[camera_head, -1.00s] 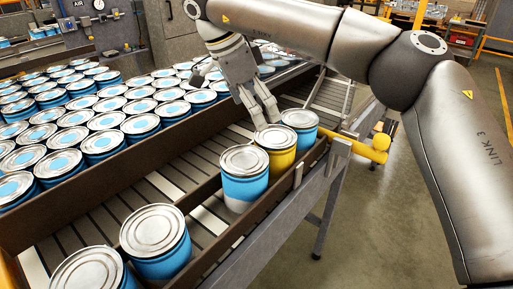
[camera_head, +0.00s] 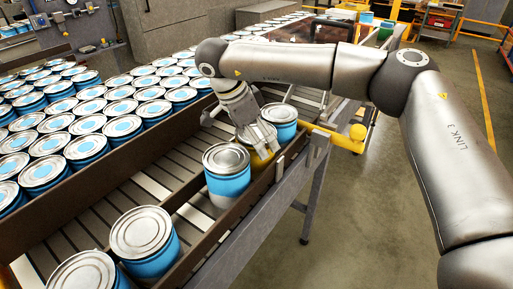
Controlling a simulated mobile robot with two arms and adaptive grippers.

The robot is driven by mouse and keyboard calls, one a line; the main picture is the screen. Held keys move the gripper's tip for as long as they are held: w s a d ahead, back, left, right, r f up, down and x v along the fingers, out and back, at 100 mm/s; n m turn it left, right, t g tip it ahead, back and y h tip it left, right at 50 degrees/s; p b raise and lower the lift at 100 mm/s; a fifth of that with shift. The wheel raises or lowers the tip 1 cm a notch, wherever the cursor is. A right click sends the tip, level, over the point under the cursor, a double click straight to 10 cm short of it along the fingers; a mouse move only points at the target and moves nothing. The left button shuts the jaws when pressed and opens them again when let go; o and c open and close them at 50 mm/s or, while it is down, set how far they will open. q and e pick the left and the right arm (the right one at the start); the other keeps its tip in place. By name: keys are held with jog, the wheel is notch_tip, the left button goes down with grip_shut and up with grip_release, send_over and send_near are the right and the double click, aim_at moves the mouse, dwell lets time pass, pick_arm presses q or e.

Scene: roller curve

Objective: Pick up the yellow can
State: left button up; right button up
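The yellow can (camera_head: 258,164) stands in a row on the near lane of the roller conveyor, between two blue cans. One blue can (camera_head: 227,178) is on its near left side, the other (camera_head: 281,124) on its far right side. My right gripper (camera_head: 261,146) comes down from above, with its fingers at the yellow can's top. The fingers hide most of the lid and part of the side. I cannot tell whether they are closed on it. The can still looks upright in its row. My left gripper is not in view.
Two more blue cans stand nearer on this lane (camera_head: 144,238). A dark rail (camera_head: 110,190) separates it from many blue cans at the left. A yellow bar with a rounded end (camera_head: 357,132) juts out right of the lane. Open floor lies at the right.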

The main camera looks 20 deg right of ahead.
jog(key=shift+a, duration=0.15)
jog(key=shift+c, duration=0.4)
jog(key=shift+c, duration=1.3)
jog(key=c, duration=0.7)
jog(key=shift+o, duration=0.2)
jog(key=shift+r, duration=0.1)
